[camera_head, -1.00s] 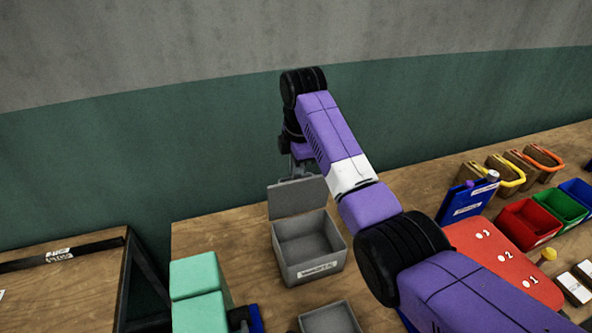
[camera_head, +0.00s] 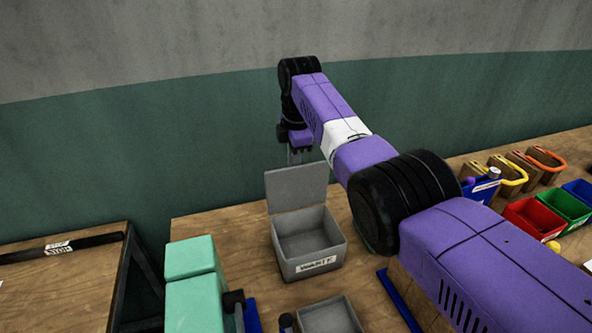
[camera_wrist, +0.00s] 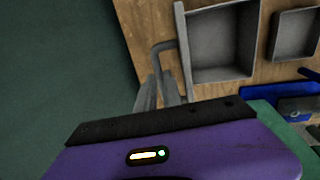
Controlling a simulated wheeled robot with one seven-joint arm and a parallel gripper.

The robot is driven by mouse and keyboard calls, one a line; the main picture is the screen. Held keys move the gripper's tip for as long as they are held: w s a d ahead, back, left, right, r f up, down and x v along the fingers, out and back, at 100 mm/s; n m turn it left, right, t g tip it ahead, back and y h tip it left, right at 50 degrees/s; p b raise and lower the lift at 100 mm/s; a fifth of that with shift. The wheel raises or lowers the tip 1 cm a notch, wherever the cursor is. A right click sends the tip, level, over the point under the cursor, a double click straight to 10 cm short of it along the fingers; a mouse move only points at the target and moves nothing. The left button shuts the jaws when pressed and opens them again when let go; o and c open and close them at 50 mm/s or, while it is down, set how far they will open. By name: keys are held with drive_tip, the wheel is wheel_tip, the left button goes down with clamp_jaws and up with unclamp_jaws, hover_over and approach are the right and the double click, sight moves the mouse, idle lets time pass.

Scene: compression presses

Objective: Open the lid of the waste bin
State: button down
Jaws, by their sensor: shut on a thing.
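The grey waste bin (camera_head: 310,262) with a white label stands on the wooden table, its inside open and apparently empty. Its grey lid (camera_head: 297,190) stands raised at the back edge. In the wrist view the bin (camera_wrist: 222,72) is seen from above, with the lid (camera_wrist: 184,50) nearly edge-on along its left side. A bent grey handle (camera_wrist: 160,47) sticks out from the lid. My gripper (camera_wrist: 158,82) is shut on this handle, on the lid's outer side. In the head view my gripper (camera_head: 294,157) is behind the lid, its fingertips partly hidden.
A second grey tray (camera_head: 330,318) lies in front of the bin, with teal blocks (camera_head: 195,285) to the left. Red (camera_head: 530,218) and green bins stand at the right. A green wall rises behind the table. My arm hides much of the table's right side.

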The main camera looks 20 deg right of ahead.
drive_tip(key=shift+w, duration=0.55)
drive_tip(key=c, duration=1.5)
unclamp_jaws()
drive_tip(key=r, duration=0.2)
drive_tip(key=s+r+b, duration=0.1)
drive_tip(key=r, duration=0.2)
drive_tip(key=r+b, duration=0.1)
drive_tip(key=r, duration=0.1)
drive_tip(key=shift+s+r, duration=0.2)
drive_tip(key=shift+r, duration=0.15)
